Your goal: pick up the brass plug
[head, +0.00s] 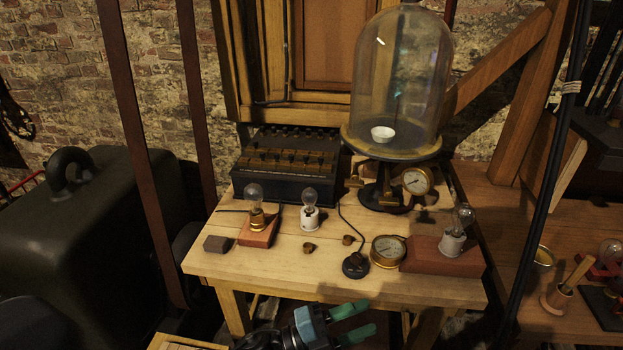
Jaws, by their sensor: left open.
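Two small brass pieces lie on the light wooden table (330,276): one (309,247) near the middle, the other (348,240) a little to its right and farther back. Either could be the brass plug; they are too small to tell apart. My left gripper (362,321) is at the bottom of the head view, its green-tipped fingers apart and nothing between them. It shows below the table's front edge in the picture, apart from both brass pieces. My right gripper is not in view.
A black knob-like part (355,266) with a cable and a round gauge (388,251) lie to the right. A glass bell jar (400,80) stands at the back. The table's front strip is clear.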

